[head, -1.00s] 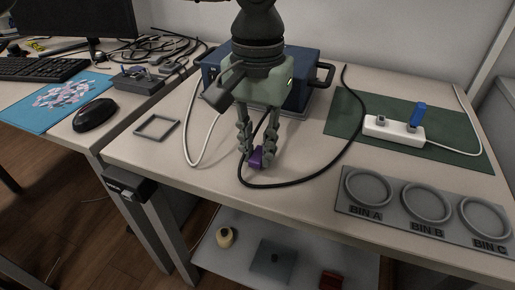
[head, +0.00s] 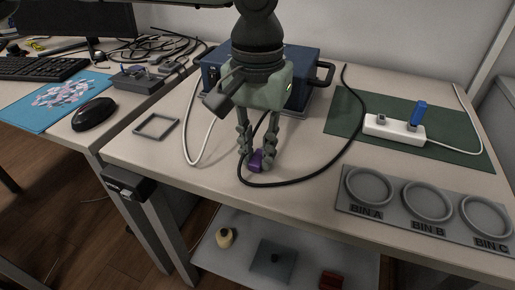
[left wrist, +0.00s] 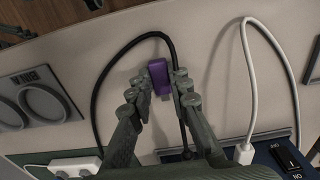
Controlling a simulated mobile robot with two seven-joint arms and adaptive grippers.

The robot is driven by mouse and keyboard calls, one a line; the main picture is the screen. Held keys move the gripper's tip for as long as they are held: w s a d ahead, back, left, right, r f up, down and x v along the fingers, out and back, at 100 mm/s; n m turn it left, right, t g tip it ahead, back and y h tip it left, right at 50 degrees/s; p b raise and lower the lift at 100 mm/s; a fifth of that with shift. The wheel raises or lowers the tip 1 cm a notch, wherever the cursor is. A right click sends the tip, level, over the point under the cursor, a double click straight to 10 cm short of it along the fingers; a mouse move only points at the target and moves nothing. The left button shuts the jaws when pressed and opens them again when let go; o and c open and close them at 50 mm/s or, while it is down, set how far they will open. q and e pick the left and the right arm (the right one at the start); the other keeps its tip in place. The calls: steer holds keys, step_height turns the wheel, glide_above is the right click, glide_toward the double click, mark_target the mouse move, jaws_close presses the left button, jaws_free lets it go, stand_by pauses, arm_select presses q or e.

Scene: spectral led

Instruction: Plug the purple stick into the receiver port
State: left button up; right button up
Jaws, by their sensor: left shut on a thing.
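The purple stick (head: 255,160) is at the tips of my left gripper (head: 256,158), low over the light table near its front edge. In the left wrist view the purple stick (left wrist: 159,78) sits between the fingertips of my left gripper (left wrist: 160,90), which is shut on it. I cannot tell whether the stick touches the table. A white hub (head: 380,127) on the green mat holds an upright blue stick (head: 418,113) and a small grey plug. I cannot tell which opening is the receiver port. My right gripper is not in view.
A blue box (head: 300,85) stands behind my left gripper. A black cable (head: 318,170) loops around the gripper's front and right, and a white cable (head: 207,140) lies to its left. A grey bin plate (head: 425,205) lies at front right. A square frame (head: 156,126) lies left.

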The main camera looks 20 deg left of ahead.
arm_select(q)
steer(key=shift+f, duration=0.1)
steer(key=o, duration=0.8)
steer(key=shift+o, duration=0.2)
